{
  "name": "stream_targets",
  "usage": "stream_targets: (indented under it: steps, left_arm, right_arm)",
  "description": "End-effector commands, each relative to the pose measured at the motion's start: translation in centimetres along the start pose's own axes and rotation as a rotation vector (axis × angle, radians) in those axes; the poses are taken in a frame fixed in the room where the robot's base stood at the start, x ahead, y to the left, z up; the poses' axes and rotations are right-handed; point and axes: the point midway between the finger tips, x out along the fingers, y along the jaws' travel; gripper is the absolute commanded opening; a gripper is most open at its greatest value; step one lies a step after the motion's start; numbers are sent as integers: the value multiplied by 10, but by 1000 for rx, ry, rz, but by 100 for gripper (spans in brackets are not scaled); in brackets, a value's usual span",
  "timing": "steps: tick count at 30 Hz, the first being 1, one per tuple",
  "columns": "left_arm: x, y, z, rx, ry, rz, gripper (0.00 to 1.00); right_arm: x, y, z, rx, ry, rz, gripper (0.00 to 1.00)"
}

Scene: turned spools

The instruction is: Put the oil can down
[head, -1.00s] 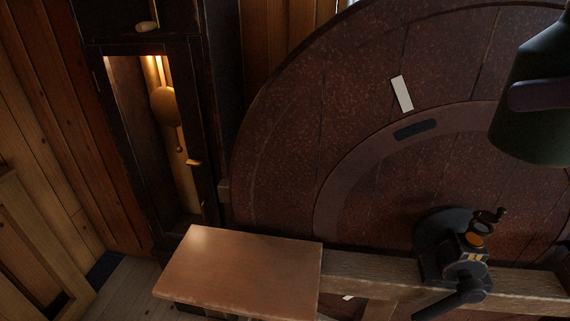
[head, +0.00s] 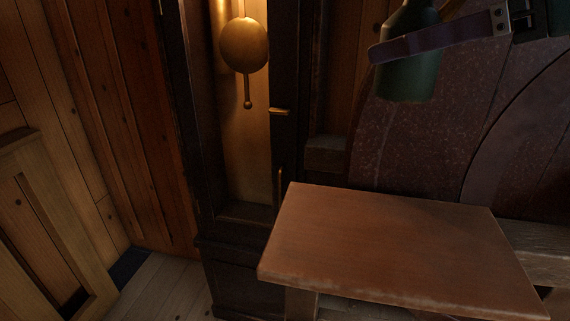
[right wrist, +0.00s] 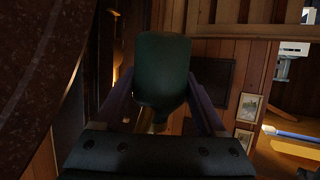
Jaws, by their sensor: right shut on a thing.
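The oil can is a dark green, round-bodied can (head: 408,72) at the top right of the head view. My right gripper (head: 385,50) is shut on it, one purplish finger lying across its side. The can is held in the air, above and beyond a small brown wooden tabletop (head: 390,245), apart from it. In the right wrist view the can (right wrist: 162,65) sits between the two fingers of the right gripper (right wrist: 162,88), with a brassy part below it towards the palm. My left gripper is not in view.
The tabletop is bare. A tall dark clock case (head: 290,130) with a brass pendulum (head: 244,45) stands behind its left side. A big reddish millstone (head: 420,150) rises behind it. A wooden beam (head: 540,262) runs at the right. Plank floor (head: 165,285) is clear at lower left.

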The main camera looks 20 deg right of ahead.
Motion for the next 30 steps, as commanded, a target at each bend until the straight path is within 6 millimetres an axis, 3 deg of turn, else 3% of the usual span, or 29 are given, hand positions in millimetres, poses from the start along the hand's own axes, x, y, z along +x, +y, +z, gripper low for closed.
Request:
stream_targets:
  steps: [15,30]
  left_arm:
    - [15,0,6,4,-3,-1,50]
    - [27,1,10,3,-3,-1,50]
  right_arm:
    - [52,0,127,8,-2,2,18]
    - [74,0,181,2,-1,2,18]
